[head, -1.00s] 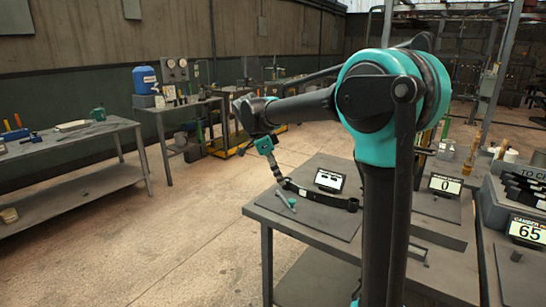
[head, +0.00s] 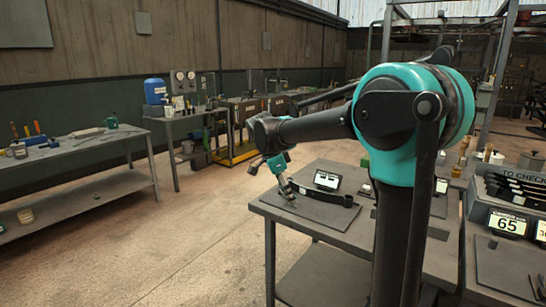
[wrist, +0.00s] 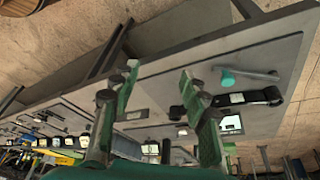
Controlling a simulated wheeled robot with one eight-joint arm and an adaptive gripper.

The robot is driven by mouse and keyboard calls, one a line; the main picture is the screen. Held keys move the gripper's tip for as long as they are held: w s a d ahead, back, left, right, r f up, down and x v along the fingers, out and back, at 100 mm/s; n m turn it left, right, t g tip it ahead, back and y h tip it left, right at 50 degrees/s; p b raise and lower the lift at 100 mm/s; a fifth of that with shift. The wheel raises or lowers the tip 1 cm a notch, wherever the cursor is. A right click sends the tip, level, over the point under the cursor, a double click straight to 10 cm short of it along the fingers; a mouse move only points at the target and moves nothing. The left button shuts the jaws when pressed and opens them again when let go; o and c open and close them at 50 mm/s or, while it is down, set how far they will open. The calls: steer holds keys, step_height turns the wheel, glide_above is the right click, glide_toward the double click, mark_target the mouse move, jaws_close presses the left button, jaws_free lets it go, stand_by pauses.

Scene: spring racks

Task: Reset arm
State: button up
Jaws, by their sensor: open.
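My gripper (head: 286,187) hangs from my bent arm over the grey worktable (head: 310,225), near its left edge. In the wrist view its two green and grey fingers (wrist: 158,85) stand wide apart with nothing between them. A dark strap-like bar with a looped end (head: 330,197) lies on a mat on the table, right of the gripper in the head view. The wrist view shows the bar (wrist: 245,97) and a thin tool with a teal end (wrist: 227,78) beside it. In the head view the gripper largely hides that tool.
A small display (head: 327,179) stands behind the bar. A holder of dark bars (head: 515,190) with a "65" sign is at the right. A workbench (head: 75,155) stands left, and a blue container (head: 154,90) sits on a farther table. Open floor (head: 190,235) lies between.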

steer(key=s+d+f+n+t+y, duration=0.1)
steer(key=s+d+f+n+y, duration=0.1)
steer(key=s+d+f+n, duration=0.5)
steer(key=s+d+f+n+t+y, duration=0.2)
steer(key=s+d+f+n, duration=0.5)
steer(key=s+f, duration=0.5)
steer(key=s+n, duration=0.1)
steer(key=s, duration=0.2)
steer(key=shift+f, duration=0.3)
steer(key=shift+d, duration=0.15)
steer(key=shift+c, duration=0.4)
